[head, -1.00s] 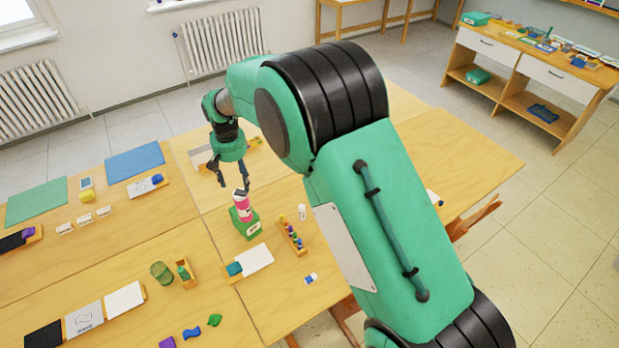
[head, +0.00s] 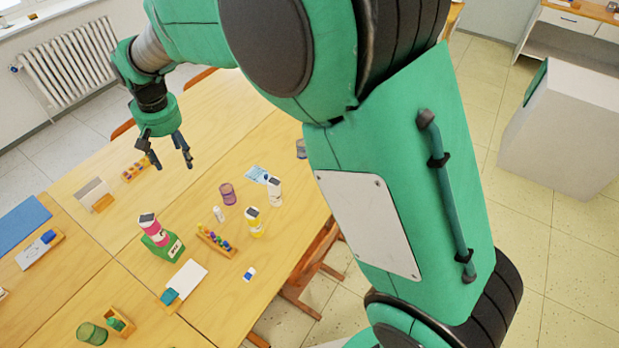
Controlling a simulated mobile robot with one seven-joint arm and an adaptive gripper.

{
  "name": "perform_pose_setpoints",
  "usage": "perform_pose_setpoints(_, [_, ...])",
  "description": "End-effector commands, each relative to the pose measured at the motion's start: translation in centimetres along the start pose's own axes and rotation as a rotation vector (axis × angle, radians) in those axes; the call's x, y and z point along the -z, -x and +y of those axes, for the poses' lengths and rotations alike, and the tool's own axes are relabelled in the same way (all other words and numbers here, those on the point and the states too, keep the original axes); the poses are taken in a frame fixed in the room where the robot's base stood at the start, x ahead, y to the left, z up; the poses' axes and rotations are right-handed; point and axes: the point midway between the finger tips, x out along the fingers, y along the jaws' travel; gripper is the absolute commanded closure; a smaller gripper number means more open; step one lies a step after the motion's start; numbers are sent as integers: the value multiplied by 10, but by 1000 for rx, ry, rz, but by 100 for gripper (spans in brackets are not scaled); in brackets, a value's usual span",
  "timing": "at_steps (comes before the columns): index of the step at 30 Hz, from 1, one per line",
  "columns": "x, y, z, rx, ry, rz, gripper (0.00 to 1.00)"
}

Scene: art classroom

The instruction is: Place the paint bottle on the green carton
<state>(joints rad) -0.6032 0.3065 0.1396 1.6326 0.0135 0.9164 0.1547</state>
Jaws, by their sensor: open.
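A pink paint bottle (head: 153,229) with a white band and dark cap stands upright, apparently on top of the green carton (head: 168,247). The carton has a white label and sits on the wooden table; the bottle hides part of its top. My gripper (head: 173,165) is open and empty, pointing down in the air. In the picture it is above the bottle and slightly to its right, clear of both bottle and carton.
Right of the carton are a rack of coloured pieces (head: 216,241), a yellow bottle (head: 255,224), a white bottle (head: 274,192) and a purple cup (head: 227,194). A white card (head: 187,279) lies in front. A card holder (head: 95,195) stands behind left.

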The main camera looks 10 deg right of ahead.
Motion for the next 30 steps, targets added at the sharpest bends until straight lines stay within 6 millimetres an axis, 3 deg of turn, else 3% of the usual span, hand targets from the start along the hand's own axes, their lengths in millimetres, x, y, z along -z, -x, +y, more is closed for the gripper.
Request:
perform_pose_setpoints(1, [-8, 17, 16, -1, -15, 14, 40])
perform_pose_setpoints(6, [-38, 63, 62, -8, -58, 49, 40])
perform_pose_setpoints(15, [-106, 131, 132, -25, -132, 113, 40])
perform_pose_setpoints(24, [-188, 180, 186, -50, -205, 177, 40])
perform_pose_setpoints(30, [-247, 202, 211, -72, -254, 218, 40])
